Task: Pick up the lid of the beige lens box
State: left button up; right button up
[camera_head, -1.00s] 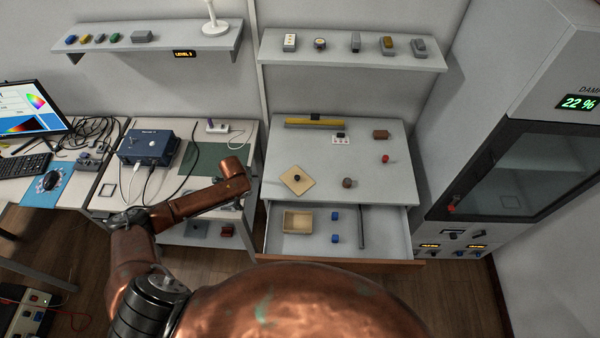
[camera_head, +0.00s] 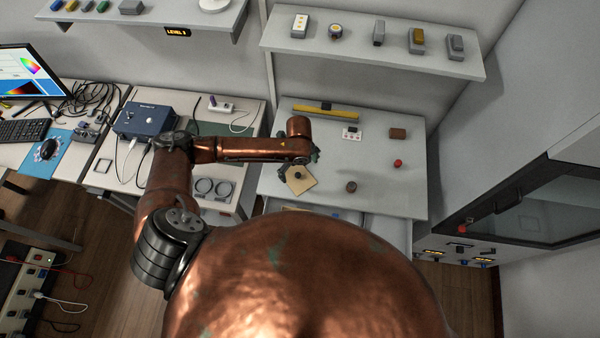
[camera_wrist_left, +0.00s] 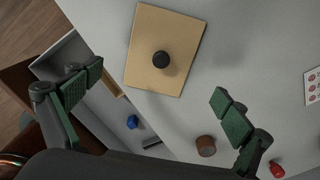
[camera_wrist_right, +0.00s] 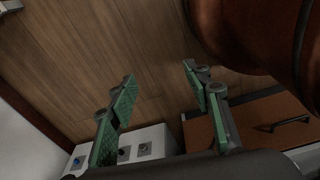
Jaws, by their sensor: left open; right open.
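The lid is a flat tan square with a dark round knob (camera_head: 306,186), lying on the grey tabletop. In the left wrist view the lid (camera_wrist_left: 152,25) lies ahead of the fingers with its knob near the middle. My left gripper (camera_head: 298,168) is open and empty beside the lid, and its fingers partly overlap the lid's upper edge in the head view. In the left wrist view the left gripper's fingers (camera_wrist_left: 157,85) stand wide apart, with the knob beyond them. My right gripper (camera_wrist_right: 159,74) is open and empty over the wooden floor. The box body is mostly hidden.
A brown cylinder (camera_head: 351,187), a red knob (camera_head: 397,163), a yellow bar (camera_head: 327,112) and a brown block (camera_head: 397,133) stand on the tabletop (camera_head: 375,200). The open drawer below is largely hidden by my body. A dark-framed cabinet (camera_head: 540,200) stands on the right.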

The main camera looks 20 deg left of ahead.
aim_at(298, 176)
pick_arm(q)
notch_tip(298, 176, down, 4)
jog(key=shift+r+p, duration=0.25)
jog(key=shift+p, duration=0.05)
notch_tip(298, 176, down, 2)
jog(key=shift+a+f, duration=0.1)
jog(key=shift+f, duration=0.15)
jog(key=c, duration=1.6)
jog(key=shift+s, duration=0.1)
jog(key=c, duration=1)
pick_arm(e)
jog(key=shift+s+r, duration=0.3)
jog(key=shift+s, duration=0.55)
